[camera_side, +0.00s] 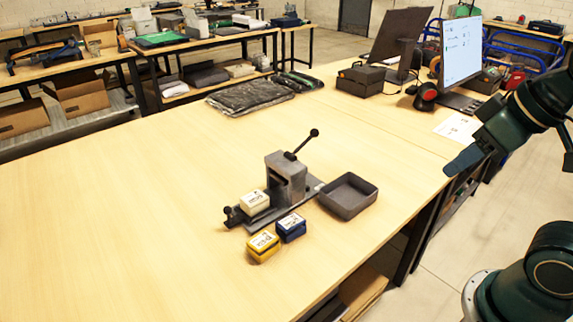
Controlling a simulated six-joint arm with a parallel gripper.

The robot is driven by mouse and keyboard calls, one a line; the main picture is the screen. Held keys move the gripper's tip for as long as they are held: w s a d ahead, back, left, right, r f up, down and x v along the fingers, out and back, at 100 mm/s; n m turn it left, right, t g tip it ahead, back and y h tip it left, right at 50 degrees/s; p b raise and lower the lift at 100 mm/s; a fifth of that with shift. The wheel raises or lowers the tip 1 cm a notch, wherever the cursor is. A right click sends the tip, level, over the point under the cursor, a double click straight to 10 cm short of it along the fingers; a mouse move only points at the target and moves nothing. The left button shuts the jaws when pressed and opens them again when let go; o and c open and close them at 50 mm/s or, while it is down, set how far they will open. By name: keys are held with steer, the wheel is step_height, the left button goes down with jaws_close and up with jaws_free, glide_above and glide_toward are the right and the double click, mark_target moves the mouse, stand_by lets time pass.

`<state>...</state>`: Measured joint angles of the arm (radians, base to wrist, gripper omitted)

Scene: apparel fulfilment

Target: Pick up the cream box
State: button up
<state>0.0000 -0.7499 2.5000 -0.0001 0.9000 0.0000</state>
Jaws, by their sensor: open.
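The cream box (255,202) has a white label with dark print on top. It sits on the base of a grey lever press (284,180), at the press's left end. A yellow box (263,248) and a dark blue box (291,229) stand on the table just in front of it. My gripper (452,170) is at the right, beside the table's right edge and well apart from the cream box. It is open and holds nothing that I can see.
An empty dark grey tray (348,196) stands right of the press. The press lever (301,145) sticks up to the right. Plastic-wrapped garments (250,96), a monitor (461,52) and a small black printer (361,80) are at the back. The table's left (110,220) is clear.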

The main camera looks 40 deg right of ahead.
steer(key=o, duration=0.7)
steer(key=shift+w+r, duration=0.1)
